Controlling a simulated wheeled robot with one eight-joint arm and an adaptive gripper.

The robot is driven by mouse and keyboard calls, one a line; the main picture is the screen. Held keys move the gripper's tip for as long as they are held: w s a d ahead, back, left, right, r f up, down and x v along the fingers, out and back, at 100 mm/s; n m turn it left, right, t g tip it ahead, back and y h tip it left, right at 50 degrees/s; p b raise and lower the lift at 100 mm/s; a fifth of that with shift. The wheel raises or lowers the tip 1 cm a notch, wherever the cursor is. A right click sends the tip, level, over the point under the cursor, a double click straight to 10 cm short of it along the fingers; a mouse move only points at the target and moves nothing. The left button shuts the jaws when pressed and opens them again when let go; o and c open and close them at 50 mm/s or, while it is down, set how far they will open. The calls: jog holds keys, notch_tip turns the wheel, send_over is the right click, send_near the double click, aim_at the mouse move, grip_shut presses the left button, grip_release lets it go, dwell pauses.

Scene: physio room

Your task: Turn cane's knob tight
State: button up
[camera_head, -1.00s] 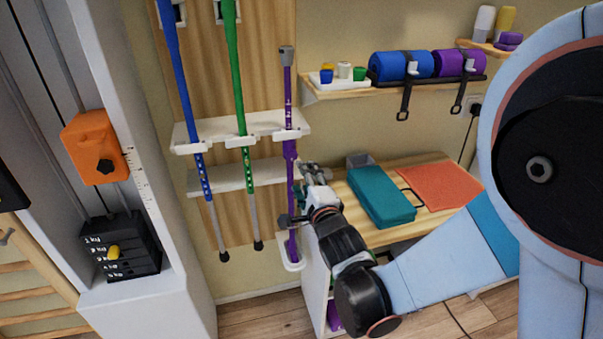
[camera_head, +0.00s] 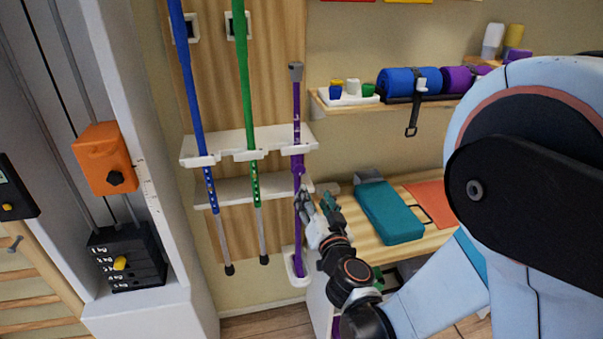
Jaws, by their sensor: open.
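The purple cane (camera_head: 297,125) stands upright in the wall rack, with a grey top and its lower end in a small white holder (camera_head: 297,268). I cannot make out its knob clearly; my gripper covers part of the lower shaft.
A blue cane (camera_head: 187,75) and a green cane (camera_head: 243,85) hang left of it in the white rack (camera_head: 225,189). A wooden bench (camera_head: 350,207) with a teal block (camera_head: 388,210) is close on the right. A weight machine (camera_head: 125,260) stands at the left.

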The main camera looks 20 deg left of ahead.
aim_at(301, 171)
jog(key=w+a+n, duration=0.1)
jog(key=w+a, duration=0.1)
jog(key=w, duration=0.1)
jog(key=w+a+n, duration=0.2)
jog(key=w+a, duration=0.1)
jog(key=w, duration=0.1)
jog(key=w+a+n, duration=0.2)
jog(key=w, duration=0.2)
jog(key=shift+w+a+f, duration=0.15)
jog(key=shift+w, duration=0.05)
dwell(0.4)
jog(key=c, duration=1.1)
jog(key=shift+o, duration=0.2)
